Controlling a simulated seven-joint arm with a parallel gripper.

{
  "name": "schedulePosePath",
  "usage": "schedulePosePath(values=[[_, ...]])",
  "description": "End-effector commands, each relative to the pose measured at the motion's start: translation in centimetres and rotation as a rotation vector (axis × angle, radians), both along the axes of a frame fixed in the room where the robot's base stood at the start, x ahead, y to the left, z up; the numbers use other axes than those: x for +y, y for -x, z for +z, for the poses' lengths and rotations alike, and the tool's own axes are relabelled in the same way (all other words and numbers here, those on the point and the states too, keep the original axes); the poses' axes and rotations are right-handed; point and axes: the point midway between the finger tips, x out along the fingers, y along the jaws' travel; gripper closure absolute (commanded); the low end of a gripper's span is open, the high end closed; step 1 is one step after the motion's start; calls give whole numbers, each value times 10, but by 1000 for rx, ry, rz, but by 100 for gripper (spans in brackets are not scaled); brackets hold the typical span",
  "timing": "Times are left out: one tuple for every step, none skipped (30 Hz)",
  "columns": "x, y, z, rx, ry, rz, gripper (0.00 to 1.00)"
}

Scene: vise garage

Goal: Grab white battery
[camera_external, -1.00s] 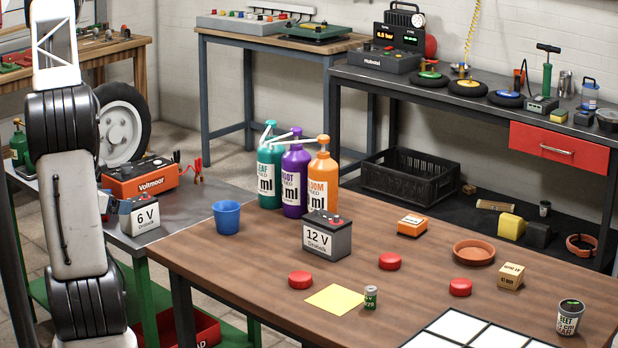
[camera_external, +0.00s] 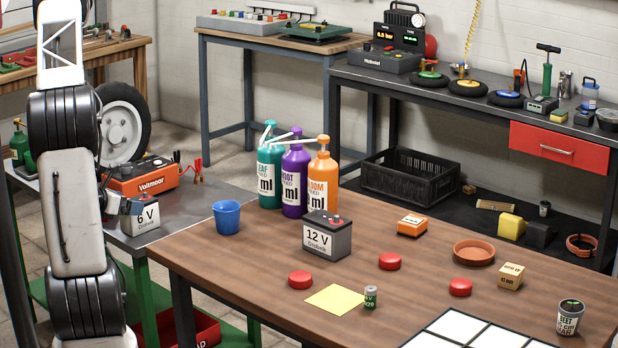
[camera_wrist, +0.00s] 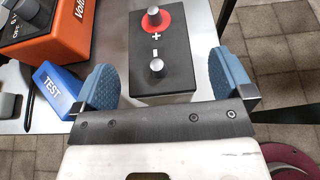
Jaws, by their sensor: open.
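The white battery (camera_external: 146,219), labelled 6 V with a dark top, stands upright on the grey metal table at the left. In the wrist view its black top (camera_wrist: 176,74) shows two metal terminals, one on a red ring with a plus and one by a minus. My gripper (camera_wrist: 165,82) is open, its blue pads to the left and right of the battery's near end, with a gap on each side. In the external view my gripper (camera_external: 116,203) is partly hidden behind my arm, at the battery's upper left.
An orange Voltmoor charger (camera_external: 146,178) stands behind the battery. A blue TEST block (camera_wrist: 60,88) lies left of the left finger. The table (camera_external: 185,208) is clear to the battery's right. A grey 12 V battery (camera_external: 327,236) stands on the wooden table.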

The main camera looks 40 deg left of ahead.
Motion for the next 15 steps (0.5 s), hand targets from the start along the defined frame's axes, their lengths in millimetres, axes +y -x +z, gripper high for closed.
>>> schedulePosePath(values=[[0,-6,-2,0,0,-2,1],[0,-9,-2,0,-1,-1,1],[0,-12,-4,0,-1,-1,1],[0,-15,-5,-1,0,-1,1],[0,-18,-7,0,0,-1,1],[0,-21,-8,0,0,-1,1],[0,-22,-8,0,0,-1,1],[0,-24,-9,0,0,-1,1],[0,-25,-10,0,0,-1,1],[0,-26,-10,0,0,-1,1],[0,-27,-10,0,0,-1,1],[0,-27,-10,0,0,0,1],[0,-27,-10,0,0,0,1],[0,-27,-10,0,0,0,1],[0,-27,-10,0,0,0,1]])
